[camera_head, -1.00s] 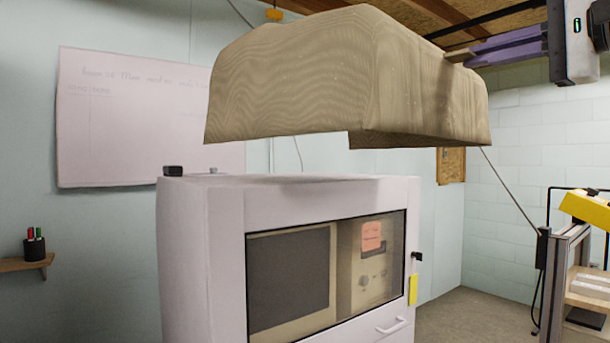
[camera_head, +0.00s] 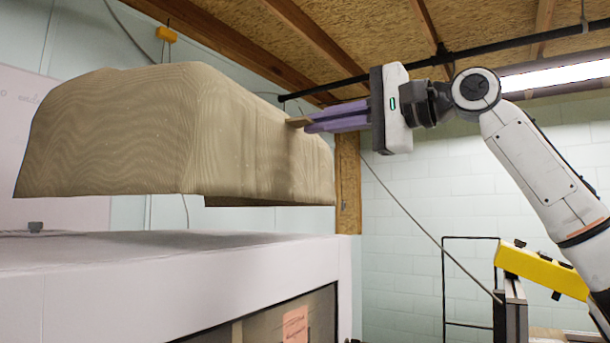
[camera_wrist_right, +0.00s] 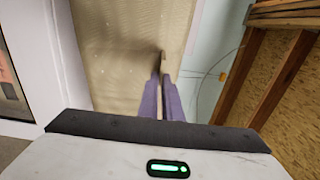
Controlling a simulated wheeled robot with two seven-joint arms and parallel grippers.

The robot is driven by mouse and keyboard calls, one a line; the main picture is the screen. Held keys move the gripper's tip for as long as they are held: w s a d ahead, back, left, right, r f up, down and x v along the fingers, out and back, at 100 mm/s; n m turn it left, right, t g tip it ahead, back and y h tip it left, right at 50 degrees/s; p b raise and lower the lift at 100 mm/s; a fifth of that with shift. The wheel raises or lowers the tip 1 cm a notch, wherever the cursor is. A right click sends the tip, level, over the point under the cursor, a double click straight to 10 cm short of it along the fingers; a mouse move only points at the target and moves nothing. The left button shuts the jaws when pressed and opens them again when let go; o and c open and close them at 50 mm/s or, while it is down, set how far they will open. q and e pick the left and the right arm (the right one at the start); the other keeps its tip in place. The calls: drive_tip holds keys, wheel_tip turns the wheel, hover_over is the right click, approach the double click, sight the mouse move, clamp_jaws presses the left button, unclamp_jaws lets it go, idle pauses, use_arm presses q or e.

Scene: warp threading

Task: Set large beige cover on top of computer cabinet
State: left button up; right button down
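The large beige cover (camera_head: 130,130), with a wood-grain-like pattern and rounded top edges, hangs above the computer cabinet (camera_head: 150,290) in the head view. A gap shows between its lower edge and the cabinet's flat light top. My right gripper (camera_head: 312,122) comes in from the right, its purple fingers closed on a small tab on the cover's right side. The right wrist view shows the fingers (camera_wrist_right: 161,85) close together at the tab, with the cover (camera_wrist_right: 115,45) beyond. The cover's far side is hidden. My left gripper is not in view.
A small dark object (camera_head: 35,227) sits on the cabinet top at the back left. A pink note (camera_head: 295,325) shows behind the cabinet's window. A yellow object (camera_head: 540,270) stands on a frame at the right. Wooden beams and a dark pipe run overhead.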

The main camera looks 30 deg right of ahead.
sight(298, 164)
wheel_tip(298, 164, down, 2)
drive_tip(key=shift+w+d+f, duration=0.1)
drive_tip(key=shift+w+f, duration=0.05)
drive_tip(key=shift+f+b, duration=0.55)
drive_tip(key=shift+f, duration=1.55)
drive_tip(key=c, duration=1.9)
unclamp_jaws()
drive_tip(key=shift+c, duration=0.2)
